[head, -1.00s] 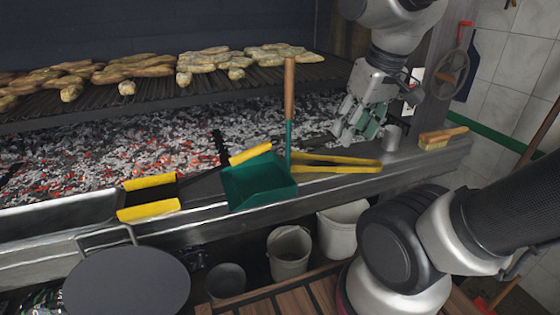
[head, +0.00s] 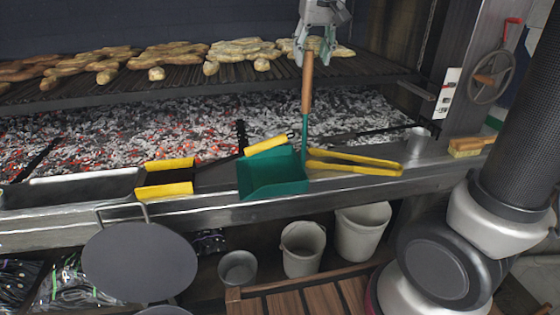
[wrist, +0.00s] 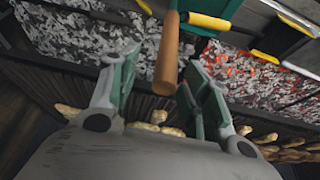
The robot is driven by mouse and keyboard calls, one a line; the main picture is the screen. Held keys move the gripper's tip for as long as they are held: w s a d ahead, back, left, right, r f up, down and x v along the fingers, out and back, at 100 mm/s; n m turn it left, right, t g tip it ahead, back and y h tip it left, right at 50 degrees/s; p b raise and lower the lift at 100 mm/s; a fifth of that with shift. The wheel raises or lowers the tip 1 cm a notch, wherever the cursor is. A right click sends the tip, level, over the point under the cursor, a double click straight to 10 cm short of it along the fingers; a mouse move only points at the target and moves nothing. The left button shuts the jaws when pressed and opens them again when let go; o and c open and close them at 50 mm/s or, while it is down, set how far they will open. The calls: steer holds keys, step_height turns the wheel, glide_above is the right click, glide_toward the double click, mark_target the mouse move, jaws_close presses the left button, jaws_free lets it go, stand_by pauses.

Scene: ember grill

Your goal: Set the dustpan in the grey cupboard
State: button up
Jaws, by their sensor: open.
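The green dustpan (head: 272,177) sits on the metal ledge in front of the embers. Its upright handle has a green lower part and a wooden top (head: 307,83). My gripper (head: 314,52) is open above the handle's top end in the head view. In the wrist view my gripper's fingers (wrist: 150,92) are spread, and the wooden handle end (wrist: 167,62) shows between and just beyond them, not gripped. Part of the green pan (wrist: 207,12) shows at the top of the wrist view. I cannot identify a grey cupboard in these frames.
A brush (head: 467,147) and a metal cup (head: 419,138) are on the ledge's right. The glowing ember bed (head: 130,135) and bread-laden grill lie behind. Buckets (head: 303,248) stand below.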

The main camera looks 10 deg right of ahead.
mark_target(307, 66)
steer(key=x, duration=0.5)
steer(key=shift+w+a, duration=0.1)
steer(key=shift+a, duration=0.2)
steer(key=shift+r, duration=0.1)
jaws_close()
